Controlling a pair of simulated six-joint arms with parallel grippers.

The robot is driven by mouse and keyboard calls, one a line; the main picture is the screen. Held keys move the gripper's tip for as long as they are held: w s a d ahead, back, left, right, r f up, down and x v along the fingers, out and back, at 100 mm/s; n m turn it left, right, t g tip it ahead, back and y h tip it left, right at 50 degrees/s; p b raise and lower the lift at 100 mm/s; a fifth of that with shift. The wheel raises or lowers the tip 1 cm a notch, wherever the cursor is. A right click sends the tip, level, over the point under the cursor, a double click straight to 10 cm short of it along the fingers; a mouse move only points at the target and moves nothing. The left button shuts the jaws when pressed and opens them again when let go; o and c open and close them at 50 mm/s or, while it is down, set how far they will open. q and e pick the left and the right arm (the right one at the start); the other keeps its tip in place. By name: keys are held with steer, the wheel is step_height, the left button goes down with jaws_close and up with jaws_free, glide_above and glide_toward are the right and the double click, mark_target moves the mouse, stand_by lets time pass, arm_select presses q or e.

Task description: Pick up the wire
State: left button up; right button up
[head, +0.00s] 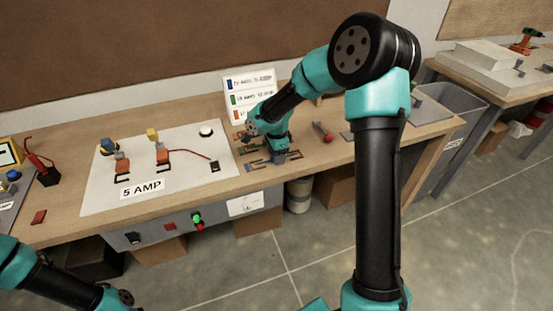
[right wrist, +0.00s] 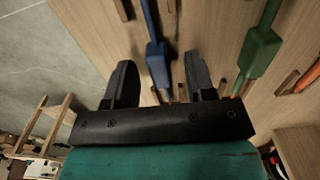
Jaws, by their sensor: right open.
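My right gripper (head: 279,157) is open over several coloured wires at the right part of the workbench. In the right wrist view, its two fingers (right wrist: 161,72) stand on either side of a blue wire's thick end (right wrist: 157,62). I cannot tell whether they touch it. A green wire (right wrist: 260,50) lies just right of the fingers, and part of an orange one (right wrist: 307,77) shows at the right edge. In the head view the gripper partly hides these wires. Part of my left arm shows at bottom left, but its gripper is out of frame.
A white board (head: 110,170) labelled "5 AMP" carries orange clips and a red lead (head: 190,153). A colour-coded sign (head: 250,84), partly hidden by my arm, stands behind the wires. A red-ended tool (head: 324,132) lies right of the gripper. A grey bin (head: 450,115) stands beyond the bench.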

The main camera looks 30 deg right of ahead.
steer(key=shift+c, duration=0.5)
jaws_close()
steer(key=shift+r, duration=0.1)
steer(key=shift+r, duration=1.3)
steer(key=s+a+r, duration=0.2)
steer(key=s+a, duration=0.6)
steer(key=s, duration=0.5)
steer(key=shift+s+a, duration=0.2)
steer(key=shift+s, duration=0.1)
steer(key=shift+r, duration=0.1)
